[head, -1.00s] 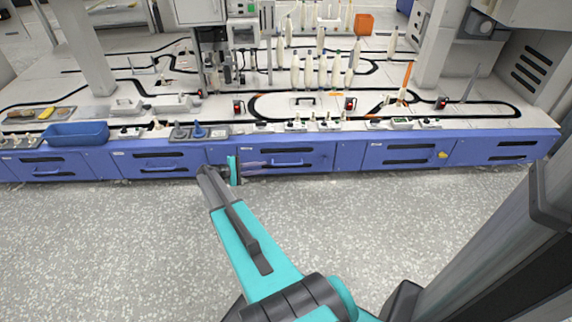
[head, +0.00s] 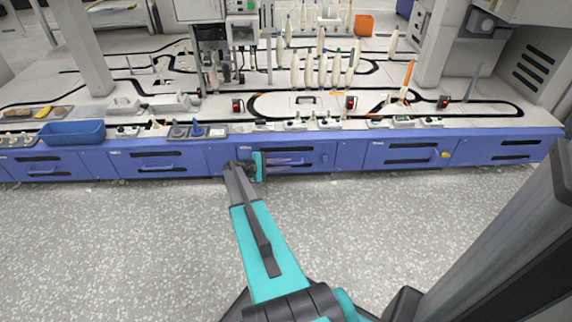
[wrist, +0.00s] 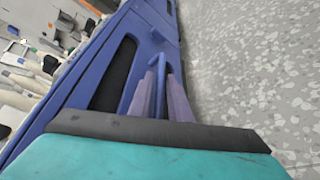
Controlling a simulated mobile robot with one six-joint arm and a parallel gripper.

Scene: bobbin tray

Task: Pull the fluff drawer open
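The drawer front (head: 318,148) at my gripper is a blue panel in the long bench front, with a dark slot that also shows in the wrist view (wrist: 113,75). It looks flush with its neighbours, so the drawer is shut. Its blue bar handle (wrist: 160,68) sticks out in the wrist view. My gripper (head: 296,161) is low at this panel, fingers pointing right in the head view. In the wrist view its two purple fingers (wrist: 163,92) stand apart, with the handle appearing in the gap between them. Whether they touch it is hidden.
A blue bin (head: 72,131), white bobbins and small fittings stand on the bench top (head: 225,112). The speckled floor (head: 130,240) in front is clear.

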